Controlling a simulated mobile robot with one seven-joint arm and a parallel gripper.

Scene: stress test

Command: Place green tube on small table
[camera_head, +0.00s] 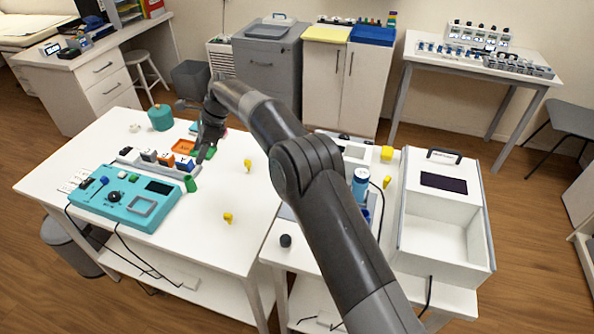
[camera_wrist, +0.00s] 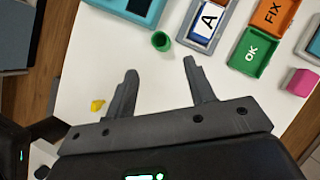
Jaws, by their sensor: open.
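The green tube (camera_head: 191,184) is a short green cylinder on the left white table (camera_head: 235,222), just right of the teal device. In the wrist view the green tube (camera_wrist: 161,41) lies beyond my fingertips, roughly between their directions. My gripper (camera_wrist: 160,66) is open with nothing between its fingers. In the head view my gripper (camera_head: 207,153) is over the left table, behind the tube and apart from it. White tables stand at left, centre right (camera_head: 300,257) and back right (camera_head: 480,70); I cannot tell which is the small table.
The teal device (camera_head: 125,197) and a rack of labelled blocks (camera_head: 157,160) are near the tube. Yellow pieces (camera_head: 228,217) lie on the left table's bare right part. A large white box (camera_head: 443,215) and a blue bottle (camera_head: 360,183) crowd the centre-right table.

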